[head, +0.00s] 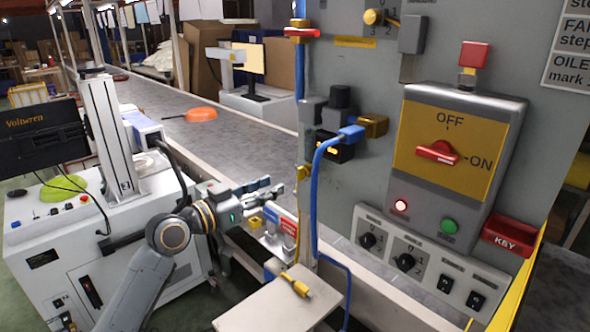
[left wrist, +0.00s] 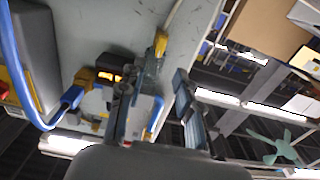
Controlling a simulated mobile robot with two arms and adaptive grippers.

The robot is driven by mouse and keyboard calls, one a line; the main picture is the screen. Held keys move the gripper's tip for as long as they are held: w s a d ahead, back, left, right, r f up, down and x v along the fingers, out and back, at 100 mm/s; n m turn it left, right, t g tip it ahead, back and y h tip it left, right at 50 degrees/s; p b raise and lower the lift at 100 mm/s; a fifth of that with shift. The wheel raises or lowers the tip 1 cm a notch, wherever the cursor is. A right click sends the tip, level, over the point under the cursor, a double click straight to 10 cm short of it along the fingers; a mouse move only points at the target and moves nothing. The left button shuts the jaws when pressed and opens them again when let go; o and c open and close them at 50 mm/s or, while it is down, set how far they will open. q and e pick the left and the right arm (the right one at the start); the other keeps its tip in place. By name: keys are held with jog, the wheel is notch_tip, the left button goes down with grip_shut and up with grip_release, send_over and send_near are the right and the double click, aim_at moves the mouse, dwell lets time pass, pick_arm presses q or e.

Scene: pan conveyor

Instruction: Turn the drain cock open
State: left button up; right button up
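A small yellow fitting (head: 302,172), which looks like the drain cock, sits on a thin pipe at the left edge of the grey machine panel. In the left wrist view the yellow fitting (left wrist: 160,43) is beyond the fingertips, within the gap's direction. Whether its handle is turned open or shut is too small to tell. My left gripper (head: 274,188) is to the left of it and a little lower in the head view. Its two fingers are apart in the left wrist view (left wrist: 157,85), with nothing seen held between them. My right gripper is not in view.
A blue hose (head: 315,200) hangs from the panel fittings close to the pipe. A small shelf (head: 265,307) below holds a yellow connector (head: 296,285). A red-handled valve (head: 302,33) is higher up. The conveyor (head: 230,133) runs behind and carries an orange pan (head: 201,114).

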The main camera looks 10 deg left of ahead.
aim_at(298, 174)
pick_arm(q)
jog(key=p+x, duration=0.2)
jog(key=x, duration=0.6)
jog(key=shift+r, duration=0.1)
jog(key=shift+w+d, duration=0.25)
jog(key=shift+w, duration=0.1)
grip_shut()
